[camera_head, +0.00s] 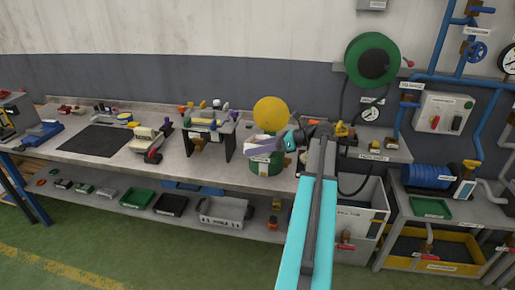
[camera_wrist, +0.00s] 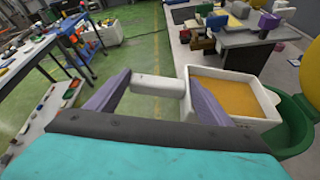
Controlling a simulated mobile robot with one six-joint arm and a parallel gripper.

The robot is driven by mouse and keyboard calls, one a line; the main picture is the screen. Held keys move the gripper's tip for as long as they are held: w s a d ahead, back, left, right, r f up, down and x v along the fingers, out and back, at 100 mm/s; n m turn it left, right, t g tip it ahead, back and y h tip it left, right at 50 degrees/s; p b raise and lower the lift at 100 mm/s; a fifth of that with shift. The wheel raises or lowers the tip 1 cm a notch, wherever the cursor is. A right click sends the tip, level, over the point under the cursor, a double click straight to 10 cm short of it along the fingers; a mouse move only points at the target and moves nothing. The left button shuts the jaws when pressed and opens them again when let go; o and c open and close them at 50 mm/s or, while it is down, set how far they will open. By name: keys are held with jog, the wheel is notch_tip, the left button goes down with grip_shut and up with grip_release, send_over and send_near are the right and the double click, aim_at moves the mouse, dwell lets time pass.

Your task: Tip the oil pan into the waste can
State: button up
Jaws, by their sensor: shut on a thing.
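My gripper (camera_wrist: 157,88) has its purple fingers closed on the white handle of the oil pan (camera_wrist: 262,122). The pan is white and holds a broad layer of orange-brown oil (camera_wrist: 222,93). It looks roughly level in the wrist view. The green waste can (camera_wrist: 296,128) is just beside the pan, and its yellow lid (camera_wrist: 312,68) stands open. In the head view the waste can (camera_head: 264,168) stands on the bench with its round yellow lid (camera_head: 271,113) raised. My gripper (camera_head: 268,146) is at its mouth there, and most of the pan is hard to make out.
Bins fill the lower shelf. A white tub (camera_head: 362,215) and a pipe panel (camera_head: 441,112) are at the right. Green floor is open in front.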

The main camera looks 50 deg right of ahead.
jog(key=shift+w+d+r+m+g+y+p, duration=0.1)
jog(key=shift+w+d+r+m+y+p, duration=0.15)
jog(key=shift+d+r+m+p, duration=0.45)
jog(key=shift+w+d+r+m+g+y+p, duration=0.1)
jog(key=shift+w+d+r+m+y+p, duration=0.2)
jog(key=shift+r+p, duration=0.7)
jog(key=shift+w+d+r+m+g+y+p, duration=0.1)
jog(key=shift+w+d+r+m+y+p, duration=0.15)
jog(key=shift+d+r+m+p, duration=0.4)
jog(key=w+d+r+m+y, duration=0.3)
jog(key=w+d+r+m, duration=0.1)
jog(key=d+r, duration=0.4)
jog(key=shift+w+d+m, duration=0.35)
jog(key=shift+d, duration=0.2)
dwell(2.2)
dwell(0.3)
